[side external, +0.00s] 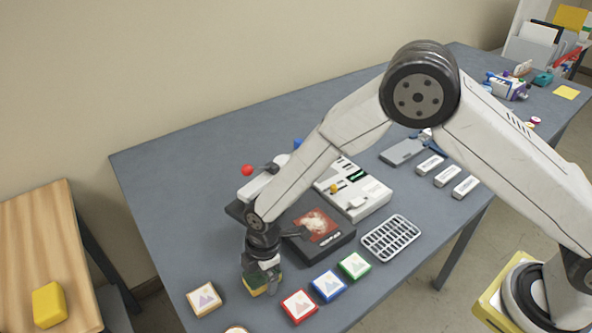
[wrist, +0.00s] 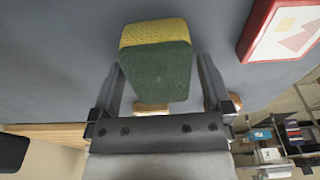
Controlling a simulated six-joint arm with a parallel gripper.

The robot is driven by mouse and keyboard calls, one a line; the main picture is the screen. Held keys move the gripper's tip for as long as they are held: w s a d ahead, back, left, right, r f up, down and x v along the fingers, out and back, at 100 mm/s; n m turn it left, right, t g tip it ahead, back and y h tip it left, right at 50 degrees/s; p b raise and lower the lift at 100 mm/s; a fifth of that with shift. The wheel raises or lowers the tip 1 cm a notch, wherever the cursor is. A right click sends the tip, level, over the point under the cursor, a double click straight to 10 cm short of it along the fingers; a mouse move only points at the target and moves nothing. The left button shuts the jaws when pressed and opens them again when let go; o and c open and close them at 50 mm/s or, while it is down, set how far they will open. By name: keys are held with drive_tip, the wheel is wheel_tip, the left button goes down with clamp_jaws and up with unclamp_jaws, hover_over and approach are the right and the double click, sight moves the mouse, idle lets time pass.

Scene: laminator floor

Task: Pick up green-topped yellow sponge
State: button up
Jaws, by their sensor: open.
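The green-topped yellow sponge (wrist: 155,72) shows large in the wrist view, with a dark green face and a yellow band. In the side view the sponge (side external: 254,287) is at the table's near edge, partly hidden by my gripper (side external: 264,278). In the wrist view my gripper (wrist: 160,78) is open, its two fingers on either side of the sponge. A gap shows beside the right finger; I cannot tell whether the left finger touches it.
Picture tiles framed in wood (side external: 203,299), red (side external: 299,306), blue (side external: 330,286) and green (side external: 355,265) lie nearby. A wire rack (side external: 391,238) and a black device (side external: 320,238) are behind. A plain yellow block (side external: 49,304) sits on the wooden table (side external: 35,235).

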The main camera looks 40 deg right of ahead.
drive_tip(key=c, duration=1.1)
drive_tip(key=shift+r, duration=0.15)
drive_tip(key=shift+r, duration=0.9)
drive_tip(key=s+d+r, duration=0.2)
drive_tip(key=s+r, duration=0.1)
drive_tip(key=s, duration=0.1)
drive_tip(key=s+d+r, duration=0.2)
drive_tip(key=s+r, duration=0.2)
drive_tip(key=s+d+r, duration=0.2)
drive_tip(key=s+r, duration=0.2)
drive_tip(key=shift+s+d, duration=0.2)
drive_tip(key=shift+s, duration=0.05)
